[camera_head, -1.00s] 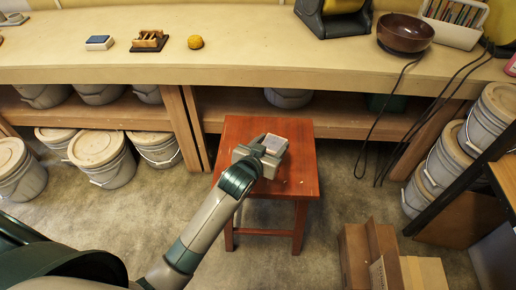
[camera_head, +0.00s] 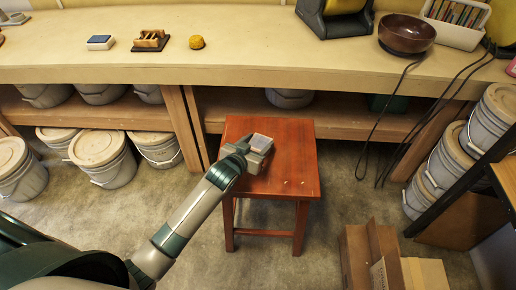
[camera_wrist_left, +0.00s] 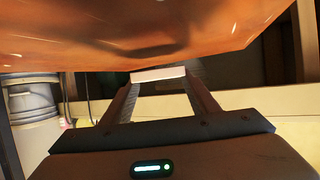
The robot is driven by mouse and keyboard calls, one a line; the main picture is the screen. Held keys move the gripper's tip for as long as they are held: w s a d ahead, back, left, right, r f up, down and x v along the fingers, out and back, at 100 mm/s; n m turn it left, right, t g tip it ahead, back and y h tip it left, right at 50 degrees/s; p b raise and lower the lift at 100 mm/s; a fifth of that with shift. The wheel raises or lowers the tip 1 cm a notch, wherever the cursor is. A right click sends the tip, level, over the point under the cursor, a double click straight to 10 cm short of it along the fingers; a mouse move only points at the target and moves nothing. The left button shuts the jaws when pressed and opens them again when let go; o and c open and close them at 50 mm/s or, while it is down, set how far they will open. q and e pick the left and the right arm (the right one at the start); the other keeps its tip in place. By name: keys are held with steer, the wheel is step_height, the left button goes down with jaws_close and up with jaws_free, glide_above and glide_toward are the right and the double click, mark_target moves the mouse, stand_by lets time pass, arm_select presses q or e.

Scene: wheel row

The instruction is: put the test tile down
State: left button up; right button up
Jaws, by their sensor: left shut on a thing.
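The test tile (camera_head: 261,140), a small pale block with a grey face, is over the left rear part of the red stool (camera_head: 292,165). My left gripper (camera_head: 256,149) reaches in from the lower left and is shut on the tile. In the left wrist view the tile's pale edge (camera_wrist_left: 158,74) shows between the two fingers (camera_wrist_left: 160,82), close to the orange-red stool top (camera_wrist_left: 150,30). I cannot tell whether the tile touches the stool. The gripper hides part of the tile. My right gripper is not in view.
A long wooden workbench (camera_head: 260,66) runs behind the stool, with lidded buckets (camera_head: 97,150) below it. More buckets (camera_head: 485,117) stand at the right. Cardboard boxes (camera_head: 372,252) sit on the floor at front right. The stool's right and front parts are bare.

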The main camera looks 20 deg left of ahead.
mark_target(258, 149)
arm_select(q)
step_height(258, 149, down, 2)
steer(key=shift+f, duration=0.4)
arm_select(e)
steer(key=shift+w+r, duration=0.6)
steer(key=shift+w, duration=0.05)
arm_select(q)
steer(key=shift+f, duration=0.25)
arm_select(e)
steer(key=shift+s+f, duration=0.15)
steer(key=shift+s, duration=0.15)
